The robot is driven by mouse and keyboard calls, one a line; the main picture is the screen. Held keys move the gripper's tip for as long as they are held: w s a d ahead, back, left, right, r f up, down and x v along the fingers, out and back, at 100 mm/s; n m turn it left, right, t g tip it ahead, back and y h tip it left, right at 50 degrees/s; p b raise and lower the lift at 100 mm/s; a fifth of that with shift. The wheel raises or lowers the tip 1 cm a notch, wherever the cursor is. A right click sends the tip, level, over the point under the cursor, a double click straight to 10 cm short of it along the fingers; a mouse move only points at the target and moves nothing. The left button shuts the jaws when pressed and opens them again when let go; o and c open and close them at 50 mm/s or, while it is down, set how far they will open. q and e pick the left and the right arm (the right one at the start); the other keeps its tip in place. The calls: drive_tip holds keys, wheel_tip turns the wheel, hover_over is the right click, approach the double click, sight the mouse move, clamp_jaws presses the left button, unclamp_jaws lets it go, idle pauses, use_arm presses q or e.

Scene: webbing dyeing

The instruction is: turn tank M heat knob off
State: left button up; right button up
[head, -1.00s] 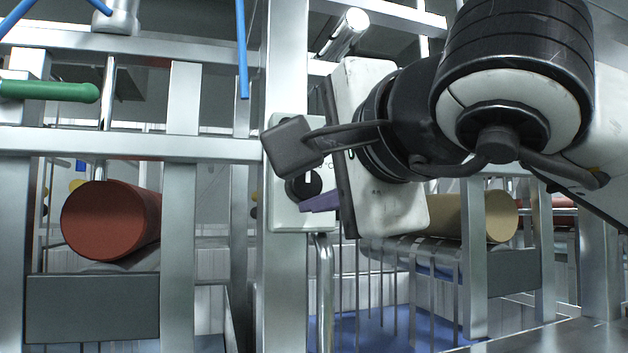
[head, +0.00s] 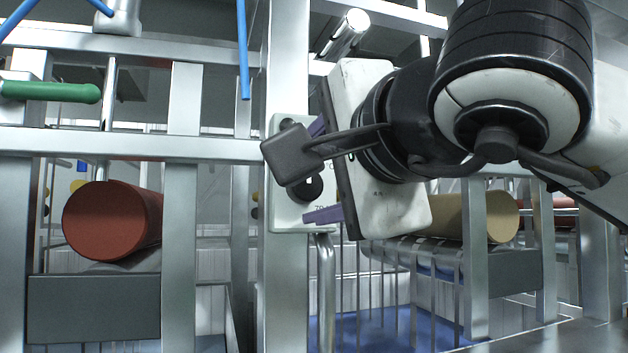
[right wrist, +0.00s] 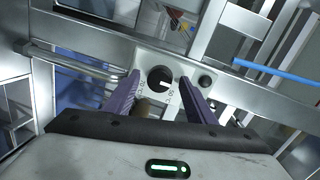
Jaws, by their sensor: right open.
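The control plate (head: 287,216) is pale and fixed to a metal upright in the head view. Its round black knob (head: 307,188) is partly covered by my wrist camera bracket. My right gripper (head: 316,172) has purple fingers and is open in front of the plate. In the right wrist view its fingers (right wrist: 160,92) stand on either side of the knob, apart from each other; contact cannot be told. My left gripper is out of view.
A smaller dark knob (right wrist: 206,81) is beside the right finger in the right wrist view. A metal crossbar (head: 130,144) joins the upright. A red roll (head: 108,220) is at left and a tan roll (head: 490,216) at right. A bent pipe (head: 325,290) runs below the plate.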

use_arm(q)
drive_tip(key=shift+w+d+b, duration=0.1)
drive_tip(key=shift+b, duration=0.3)
use_arm(e)
drive_tip(key=v, duration=1)
drive_tip(key=shift+s, duration=0.2)
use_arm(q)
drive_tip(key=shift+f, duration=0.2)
